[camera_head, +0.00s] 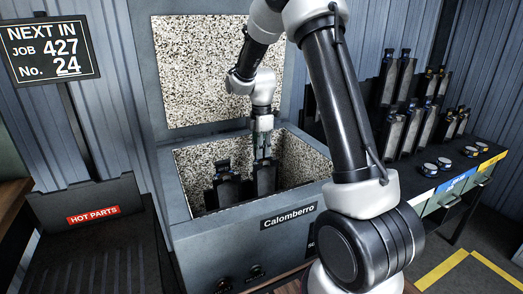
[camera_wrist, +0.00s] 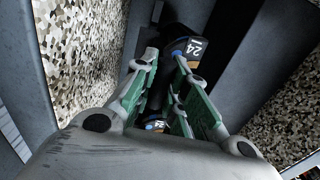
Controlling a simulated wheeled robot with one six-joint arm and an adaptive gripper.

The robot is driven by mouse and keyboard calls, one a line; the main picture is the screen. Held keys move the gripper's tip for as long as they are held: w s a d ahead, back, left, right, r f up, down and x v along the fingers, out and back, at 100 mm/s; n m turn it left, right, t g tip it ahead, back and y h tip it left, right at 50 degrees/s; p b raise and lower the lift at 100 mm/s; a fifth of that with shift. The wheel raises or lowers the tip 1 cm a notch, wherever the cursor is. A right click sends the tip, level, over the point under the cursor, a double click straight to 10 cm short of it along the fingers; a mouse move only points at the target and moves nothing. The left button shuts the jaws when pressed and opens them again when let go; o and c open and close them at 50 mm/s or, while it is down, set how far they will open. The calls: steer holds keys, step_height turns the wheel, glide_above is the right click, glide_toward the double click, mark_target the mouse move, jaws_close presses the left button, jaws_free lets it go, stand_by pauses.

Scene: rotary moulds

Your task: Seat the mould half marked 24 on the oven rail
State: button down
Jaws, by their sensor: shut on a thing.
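My gripper (camera_head: 262,152) reaches down into the open oven and is shut on a dark mould half (camera_head: 265,180). In the wrist view, the held mould half (camera_wrist: 157,126) shows a 24 label between the green-padded fingers of my gripper (camera_wrist: 166,78). A second dark mould half (camera_head: 227,188) stands upright in the oven, to the left of the held one. A mould half with a 24 label (camera_wrist: 190,48) also shows beyond the fingertips in the wrist view. The oven rail is hidden, so I cannot tell whether the held half touches it.
The oven (camera_head: 190,236) has speckled inner walls and a raised lid (camera_head: 205,70). A sign (camera_head: 50,50) reads job 427, No. 24. A hot parts rack (camera_head: 90,215) stands at left. Several mould halves (camera_head: 395,130) stand on the bench at right, with round pucks (camera_head: 430,169) in front.

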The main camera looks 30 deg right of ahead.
steer(key=shift+w+f, duration=0.1)
steer(key=shift+f, duration=0.5)
stand_by(0.4)
steer(key=c, duration=1.3)
jaws_free()
steer(key=shift+c, duration=0.2)
steer(key=shift+f, duration=0.15)
step_height(320, 180, up, 12)
steer(key=shift+r, duration=0.1)
step_height(320, 180, up, 7)
